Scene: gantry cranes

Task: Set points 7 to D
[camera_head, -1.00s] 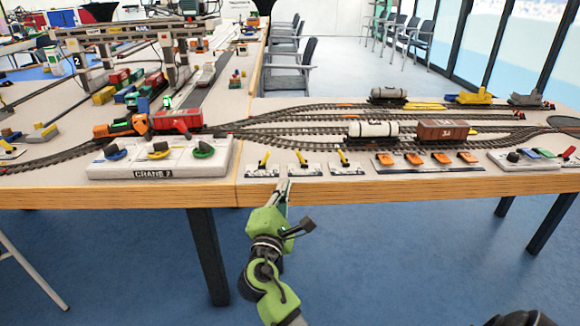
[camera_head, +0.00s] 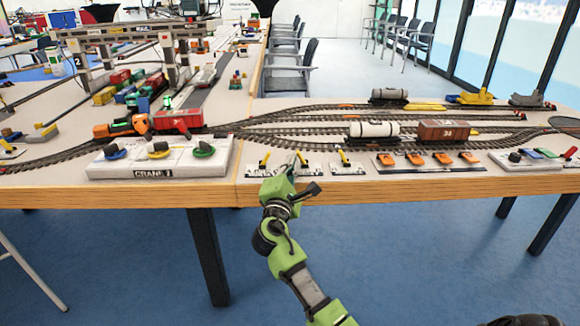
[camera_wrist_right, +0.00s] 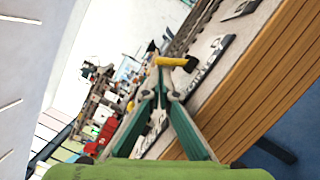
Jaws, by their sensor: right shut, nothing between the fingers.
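Three point levers with yellow handles stand on small white plates along the table's front edge: a left lever (camera_head: 263,161), a middle lever (camera_head: 303,160) and a right lever (camera_head: 344,158). Their numbers are too small to read, so I cannot tell which is points 7. My right gripper (camera_head: 293,163) is shut and empty at the middle lever, partly hiding its plate. In the right wrist view, the right gripper's fingertips (camera_wrist_right: 162,85) meet just beside a yellow handle (camera_wrist_right: 174,61) with a black end. I cannot tell if they touch. My left gripper is not in view.
The white Crane control box (camera_head: 160,158) stands left of the levers. A row of orange switches (camera_head: 428,160) lies to the right. Behind are tracks with a white tank wagon (camera_head: 374,132) and a brown wagon (camera_head: 443,131). The table's wooden front edge (camera_head: 400,190) runs below.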

